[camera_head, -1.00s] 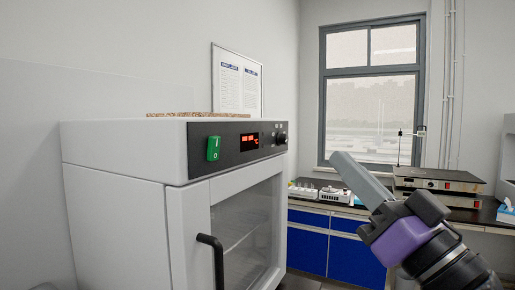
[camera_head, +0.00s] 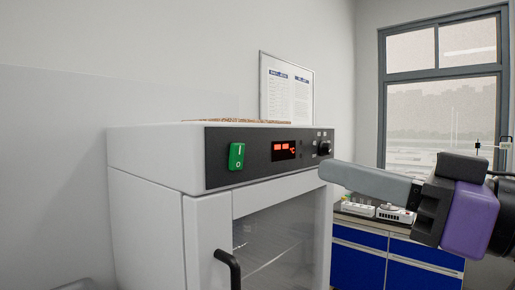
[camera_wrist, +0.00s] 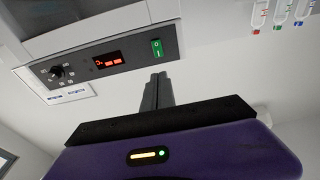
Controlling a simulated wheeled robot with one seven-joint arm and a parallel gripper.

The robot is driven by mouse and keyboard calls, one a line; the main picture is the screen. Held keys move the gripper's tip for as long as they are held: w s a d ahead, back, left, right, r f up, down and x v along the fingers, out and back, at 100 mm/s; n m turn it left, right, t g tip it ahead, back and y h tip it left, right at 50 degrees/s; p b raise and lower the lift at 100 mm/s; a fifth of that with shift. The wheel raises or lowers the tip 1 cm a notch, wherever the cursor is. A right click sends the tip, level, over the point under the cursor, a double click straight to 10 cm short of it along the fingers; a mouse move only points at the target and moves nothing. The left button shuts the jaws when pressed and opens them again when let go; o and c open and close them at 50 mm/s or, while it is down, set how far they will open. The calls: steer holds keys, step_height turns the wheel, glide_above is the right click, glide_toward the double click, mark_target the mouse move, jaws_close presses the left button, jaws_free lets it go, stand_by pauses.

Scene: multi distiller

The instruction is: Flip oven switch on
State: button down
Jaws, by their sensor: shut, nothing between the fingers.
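The white oven (camera_head: 150,170) stands left of centre in the head view, with a dark control panel along its top front. The green oven switch (camera_head: 237,156), marked I and O, sits at the panel's left end, beside a lit red display (camera_head: 284,150). My gripper (camera_head: 325,171) is shut and empty, pointing left in front of the panel's right end, apart from the switch in the picture. In the wrist view the switch (camera_wrist: 157,47) is just beyond the tips of my shut fingers (camera_wrist: 158,78). I cannot tell the exact gap.
A black knob (camera_head: 325,147) is at the panel's right end. A black door handle (camera_head: 228,268) sticks out below the switch. Blue cabinets (camera_head: 424,283) with small devices on top stand behind my arm. A framed notice (camera_head: 287,90) hangs behind the oven.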

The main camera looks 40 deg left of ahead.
mark_target(240, 144)
steer(key=a+p, duration=0.1)
steer(key=a, duration=0.3)
steer(key=a+r+p, duration=0.1)
steer(key=a, duration=0.4)
steer(key=w+a+r+p, duration=0.1)
steer(key=a, duration=0.3)
steer(key=shift+a, duration=0.4)
steer(key=shift+r, duration=0.15)
steer(key=shift+a+r+h+p, duration=0.3)
steer(key=shift+r+p, duration=0.15)
steer(key=shift+p, duration=0.5)
steer(key=shift+f+b, duration=0.35)
steer(key=shift+f, duration=0.05)
steer(key=shift+d, duration=0.1)
